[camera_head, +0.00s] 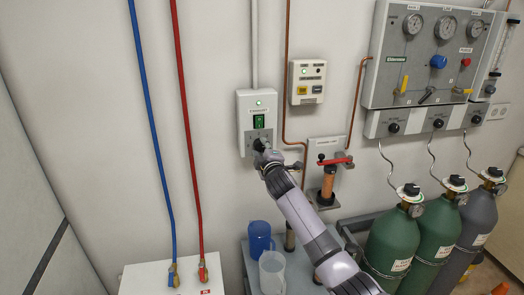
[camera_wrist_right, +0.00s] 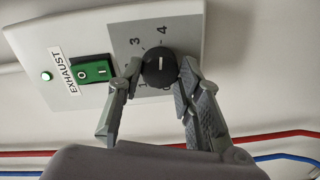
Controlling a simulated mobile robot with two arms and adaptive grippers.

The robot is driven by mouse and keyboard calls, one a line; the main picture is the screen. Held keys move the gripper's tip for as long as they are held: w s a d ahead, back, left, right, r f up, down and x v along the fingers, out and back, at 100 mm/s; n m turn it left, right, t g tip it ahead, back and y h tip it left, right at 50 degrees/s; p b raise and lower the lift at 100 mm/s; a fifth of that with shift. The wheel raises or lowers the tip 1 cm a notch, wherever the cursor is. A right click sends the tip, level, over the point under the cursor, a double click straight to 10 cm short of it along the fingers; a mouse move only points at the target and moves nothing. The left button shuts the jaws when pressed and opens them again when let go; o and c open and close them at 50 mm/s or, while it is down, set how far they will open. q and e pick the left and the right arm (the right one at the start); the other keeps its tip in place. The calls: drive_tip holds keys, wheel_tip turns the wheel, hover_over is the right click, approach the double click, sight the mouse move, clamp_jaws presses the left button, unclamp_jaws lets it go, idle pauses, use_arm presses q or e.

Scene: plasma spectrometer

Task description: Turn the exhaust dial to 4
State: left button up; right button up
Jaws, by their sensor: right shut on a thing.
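The exhaust dial (camera_wrist_right: 160,67) is a round black knob with a white pointer line on a grey plate, in the right wrist view. The line appears to point up toward the number 4; the 3 lies to its upper left and the 1 to its lower left. My right gripper (camera_wrist_right: 159,77) has its fingers on either side of the knob, shut on it. In the head view the right gripper (camera_head: 263,150) covers the dial at the bottom of the exhaust box (camera_head: 246,107). The left gripper is out of view.
A green switch (camera_wrist_right: 90,72) sits beside the dial, with a lit green lamp (camera_wrist_right: 46,76). In the head view, a small control box (camera_head: 307,81) and a red-handled valve (camera_head: 335,161) are to the right. Gas cylinders (camera_head: 393,241) stand at lower right, a blue jug (camera_head: 260,238) below.

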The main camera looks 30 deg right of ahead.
drive_tip(key=shift+f+m, duration=0.1)
drive_tip(key=shift+m, duration=0.2)
idle(0.4)
drive_tip(key=o, duration=1.2)
drive_tip(key=shift+c, duration=0.2)
drive_tip(key=v, duration=1.2)
